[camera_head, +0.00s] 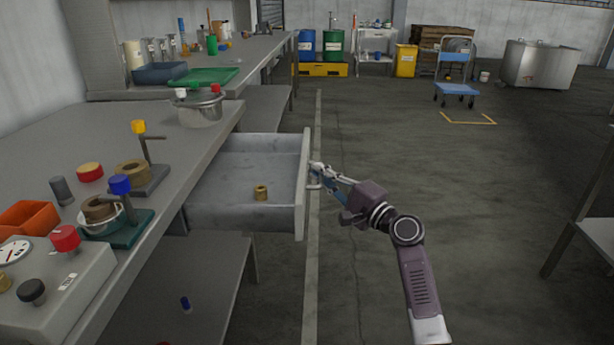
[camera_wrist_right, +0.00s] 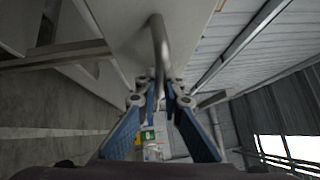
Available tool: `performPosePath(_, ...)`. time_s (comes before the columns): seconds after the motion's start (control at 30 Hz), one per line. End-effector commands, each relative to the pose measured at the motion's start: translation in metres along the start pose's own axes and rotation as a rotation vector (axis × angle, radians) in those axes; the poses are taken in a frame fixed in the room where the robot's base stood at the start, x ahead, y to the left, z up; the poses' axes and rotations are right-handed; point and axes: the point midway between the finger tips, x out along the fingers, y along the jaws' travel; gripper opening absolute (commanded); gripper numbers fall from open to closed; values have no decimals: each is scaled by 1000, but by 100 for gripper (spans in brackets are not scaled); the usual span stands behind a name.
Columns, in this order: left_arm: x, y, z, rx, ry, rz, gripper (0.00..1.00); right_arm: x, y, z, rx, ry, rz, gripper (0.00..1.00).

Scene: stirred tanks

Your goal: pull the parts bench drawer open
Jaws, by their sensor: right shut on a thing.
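The parts bench drawer (camera_head: 240,215) is grey and stands pulled well out from under the bench (camera_head: 200,150). A small brass-coloured part (camera_head: 261,192) lies inside it. My right gripper (camera_head: 316,178) is at the outer side of the drawer front (camera_head: 303,190), shut on the drawer handle. In the right wrist view the metal bar handle (camera_wrist_right: 160,50) runs down between the blue fingers of the gripper (camera_wrist_right: 165,90). The handle is mostly hidden by the gripper in the head view. My left gripper is not in view.
The bench top carries a steel pot (camera_head: 199,108), an orange bin (camera_head: 28,217), a gauge box (camera_head: 55,280) and stands with coloured knobs. A lower shelf (camera_head: 190,285) lies beneath. The floor to the right is largely clear, with a blue cart (camera_head: 456,90) farther back.

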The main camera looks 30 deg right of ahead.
Motion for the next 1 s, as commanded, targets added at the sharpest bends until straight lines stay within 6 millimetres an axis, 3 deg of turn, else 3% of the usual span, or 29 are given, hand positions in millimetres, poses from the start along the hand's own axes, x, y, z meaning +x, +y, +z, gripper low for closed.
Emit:
performPosePath(0.43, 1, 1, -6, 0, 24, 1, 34, -3, 2, -2, 2, -2, 5, 0)
performPosePath(0.47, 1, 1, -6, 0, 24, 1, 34, -3, 2, -2, 2, -2, 5, 8)
performPosePath(0.53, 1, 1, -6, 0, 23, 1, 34, -3, 2, -2, 1, -2, 5, 15)
performPosePath(0.8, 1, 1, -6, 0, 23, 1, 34, -4, 0, -3, 1, -1, 2, 15)
performPosePath(1.0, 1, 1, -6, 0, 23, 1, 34, -23, 2, -3, -1, 1, 4, 15)
